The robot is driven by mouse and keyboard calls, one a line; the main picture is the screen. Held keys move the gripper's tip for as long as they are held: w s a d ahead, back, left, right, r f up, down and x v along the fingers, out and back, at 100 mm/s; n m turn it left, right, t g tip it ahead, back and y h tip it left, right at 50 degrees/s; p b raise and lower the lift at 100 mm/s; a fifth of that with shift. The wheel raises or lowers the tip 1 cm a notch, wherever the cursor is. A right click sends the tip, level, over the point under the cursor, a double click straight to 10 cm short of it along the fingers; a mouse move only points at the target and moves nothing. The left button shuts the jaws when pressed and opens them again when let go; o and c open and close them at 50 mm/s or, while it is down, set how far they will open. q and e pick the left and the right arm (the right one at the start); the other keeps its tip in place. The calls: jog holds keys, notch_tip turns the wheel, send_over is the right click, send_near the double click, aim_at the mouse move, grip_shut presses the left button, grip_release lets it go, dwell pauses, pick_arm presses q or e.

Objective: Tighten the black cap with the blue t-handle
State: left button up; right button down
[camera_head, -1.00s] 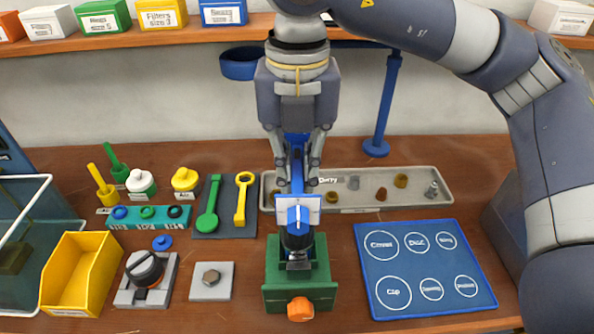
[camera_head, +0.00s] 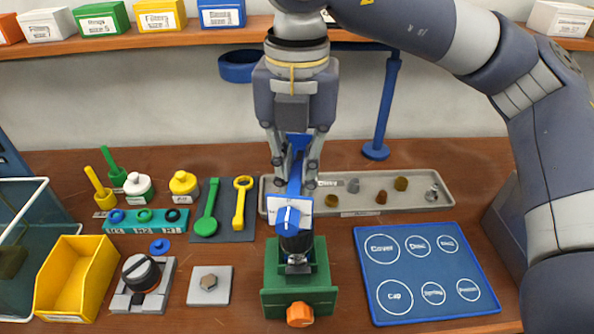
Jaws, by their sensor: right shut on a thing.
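The blue t-handle (camera_head: 295,187) stands between the fingers of my right gripper (camera_head: 293,182), which is shut on it from above. Below it are a white plate (camera_head: 303,206) and a blue pointer-like part (camera_head: 288,219), both turned at an angle. The black cap (camera_head: 296,243) sits directly under these, on a fitting held in the green vise (camera_head: 275,276). The fingers and the blue parts hide where handle and cap meet. My left gripper is not in view.
The green vise has an orange knob (camera_head: 300,314) in front. A grey tray (camera_head: 420,204) with small parts lies behind; a blue marked mat (camera_head: 404,318) is at right. At left are a yellow bin (camera_head: 50,297), a block with a black knob (camera_head: 142,272), and a grey plate with a nut (camera_head: 222,296).

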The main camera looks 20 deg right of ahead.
jog(key=shift+m+b, duration=0.5)
jog(key=shift+m, duration=0.2)
jog(key=shift+m, duration=0.5)
jog(key=shift+m+b, duration=0.3)
jog(key=shift+b, duration=0.1)
jog(key=shift+d+m, duration=0.1)
jog(key=shift+m, duration=0.2)
jog(key=shift+m+b, duration=0.45)
jog(key=shift+m, duration=0.05)
jog(key=shift+m, duration=0.3)
